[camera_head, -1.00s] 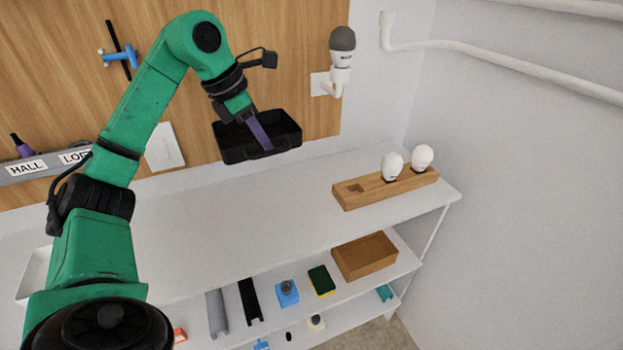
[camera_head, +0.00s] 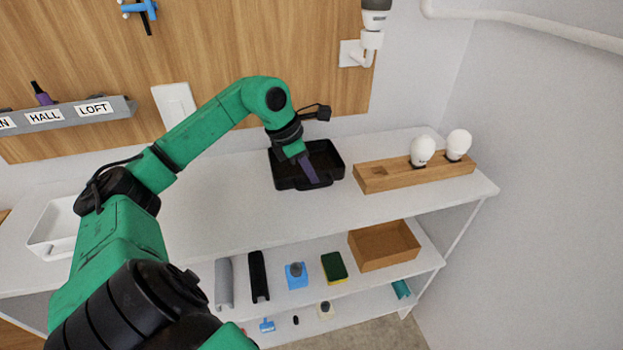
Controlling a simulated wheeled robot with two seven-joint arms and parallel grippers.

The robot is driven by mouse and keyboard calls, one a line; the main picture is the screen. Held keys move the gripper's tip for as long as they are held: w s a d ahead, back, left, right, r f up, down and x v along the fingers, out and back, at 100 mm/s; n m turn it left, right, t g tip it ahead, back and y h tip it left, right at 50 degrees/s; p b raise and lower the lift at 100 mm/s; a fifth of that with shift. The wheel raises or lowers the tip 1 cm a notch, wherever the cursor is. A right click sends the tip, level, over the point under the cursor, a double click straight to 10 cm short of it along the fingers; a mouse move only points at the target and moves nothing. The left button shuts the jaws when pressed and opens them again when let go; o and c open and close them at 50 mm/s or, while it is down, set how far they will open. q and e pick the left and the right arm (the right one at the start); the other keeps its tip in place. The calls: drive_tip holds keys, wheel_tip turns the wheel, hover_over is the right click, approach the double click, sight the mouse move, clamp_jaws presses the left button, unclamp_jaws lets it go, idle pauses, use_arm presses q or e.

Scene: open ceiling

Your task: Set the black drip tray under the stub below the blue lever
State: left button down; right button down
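The black drip tray (camera_head: 331,154) is at the back of the white worktop, left of the wooden bulb block. Whether it rests on the top or hovers just above it is hard to tell. My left gripper (camera_head: 309,171) reaches down over the tray, its purple finger against the tray's near wall, and appears shut on it. The blue lever (camera_head: 139,8) is at the top left on the wooden board, partly cut off. A dark stub (camera_head: 147,29) shows below it. The tray is well to the right of this stub. My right gripper is not in view.
The wooden block (camera_head: 390,176) with two white bulbs stands close right of the tray. A white basin (camera_head: 50,236) is at the left. A labelled grey rail (camera_head: 68,116) juts from the board. Worktop between basin and tray is clear, partly behind my arm.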

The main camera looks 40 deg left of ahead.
use_arm(q)
drive_tip(key=shift+w+f, duration=0.15)
drive_tip(key=shift+f, duration=0.05)
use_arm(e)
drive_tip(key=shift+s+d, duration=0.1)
use_arm(q)
drive_tip(key=shift+f, duration=0.2)
drive_tip(key=c, duration=1.1)
unclamp_jaws()
drive_tip(key=shift+r, duration=0.1)
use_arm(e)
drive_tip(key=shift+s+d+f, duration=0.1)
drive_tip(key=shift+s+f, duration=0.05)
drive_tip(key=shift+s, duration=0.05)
use_arm(q)
drive_tip(key=shift+o, duration=0.2)
drive_tip(key=shift+r, duration=0.25)
drive_tip(key=b+v, duration=0.1)
drive_tip(key=v, duration=0.5)
drive_tip(key=shift+a, duration=0.1)
drive_tip(key=v, duration=0.5)
drive_tip(key=shift+s+r, duration=0.25)
drive_tip(key=shift+r, duration=0.1)
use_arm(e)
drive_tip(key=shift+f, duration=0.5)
